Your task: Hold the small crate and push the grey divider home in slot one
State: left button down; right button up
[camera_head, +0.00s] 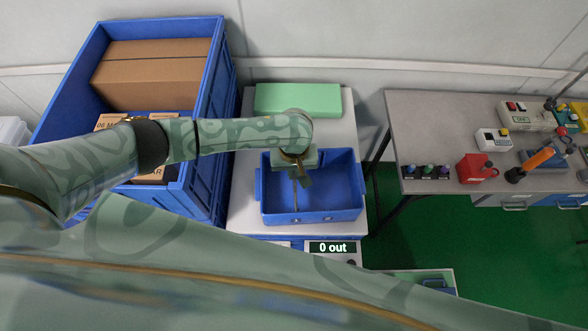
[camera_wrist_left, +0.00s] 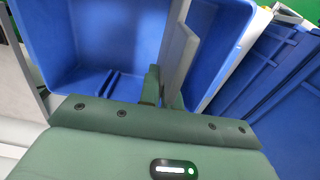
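The small blue crate (camera_head: 340,213) sits on a white-topped surface, its open top facing up. My left gripper (camera_head: 301,182) reaches over the crate, its fingers pointing down into it. In the left wrist view, the left fingers (camera_wrist_left: 164,90) are closed on a thin grey divider (camera_wrist_left: 178,48), seen nearly edge-on. The crate (camera_wrist_left: 60,45) lies beyond it, with raised slot ribs (camera_wrist_left: 108,86) on its floor. The divider's lower edge is hidden, so I cannot tell whether it sits in a slot. My right gripper is out of view.
A tall blue bin (camera_head: 216,115) with cardboard boxes (camera_head: 150,75) stands to the left. A green block (camera_head: 298,99) lies behind the crate. A grey bench (camera_head: 430,125) with several testers is at right. A "0 out" display (camera_head: 331,247) is in front of the crate.

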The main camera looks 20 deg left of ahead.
pick_arm(q)
jog(key=shift+f+b, duration=1.6)
jog(key=shift+f, duration=1.75)
jog(key=c, duration=1.5)
grip_release()
jog(key=shift+c, duration=0.2)
notch_tip(320, 180, up, 15)
jog(key=p, duration=0.7)
jog(key=shift+r, duration=0.7)
jog(key=shift+s+f, duration=0.1)
